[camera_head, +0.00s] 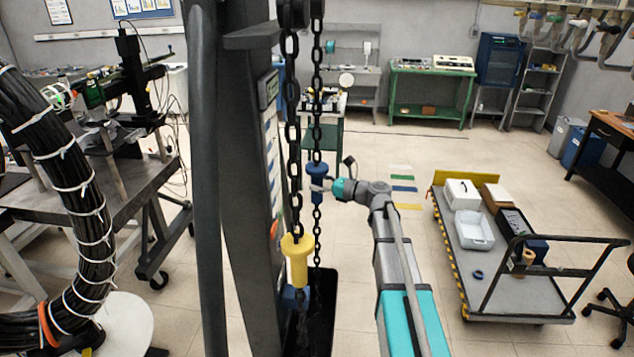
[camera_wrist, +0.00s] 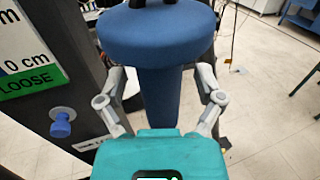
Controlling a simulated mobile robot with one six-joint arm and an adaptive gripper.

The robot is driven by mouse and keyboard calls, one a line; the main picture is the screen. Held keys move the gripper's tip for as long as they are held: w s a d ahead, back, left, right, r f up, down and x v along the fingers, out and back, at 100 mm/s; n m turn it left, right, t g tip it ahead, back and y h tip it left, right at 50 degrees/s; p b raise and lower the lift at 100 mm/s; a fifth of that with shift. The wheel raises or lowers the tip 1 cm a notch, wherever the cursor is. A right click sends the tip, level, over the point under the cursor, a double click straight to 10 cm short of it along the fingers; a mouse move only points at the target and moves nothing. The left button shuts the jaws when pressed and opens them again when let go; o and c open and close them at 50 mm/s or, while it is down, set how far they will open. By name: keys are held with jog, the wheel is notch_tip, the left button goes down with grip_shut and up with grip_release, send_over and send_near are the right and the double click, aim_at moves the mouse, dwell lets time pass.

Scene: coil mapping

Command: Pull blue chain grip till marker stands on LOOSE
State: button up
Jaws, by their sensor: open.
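The blue chain grip (camera_head: 317,184) hangs on the right-hand dark chain beside a dark column in the head view. In the wrist view the blue grip (camera_wrist: 160,95), with a wide flange on top, stands between my fingers. My gripper (camera_head: 328,187) is open, one finger on each side of the grip's stem; its fingertips are partly hidden, so I cannot tell contact. The green LOOSE label (camera_wrist: 32,82), below "0 cm", shows at left on the column's scale. A blue knob (camera_wrist: 61,124) sits below it. I cannot tell which piece is the marker.
A yellow chain grip (camera_head: 298,260) hangs lower on the left-hand chain (camera_head: 294,150), close by. A thick cable bundle (camera_head: 80,200) and a workbench stand at left. A flat cart (camera_head: 515,295) with boxes stands at right. Open floor lies beyond my arm.

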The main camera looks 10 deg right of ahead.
jog(key=shift+w+a, duration=0.15)
jog(key=shift+a, duration=0.1)
grip_shut()
dwell(0.4)
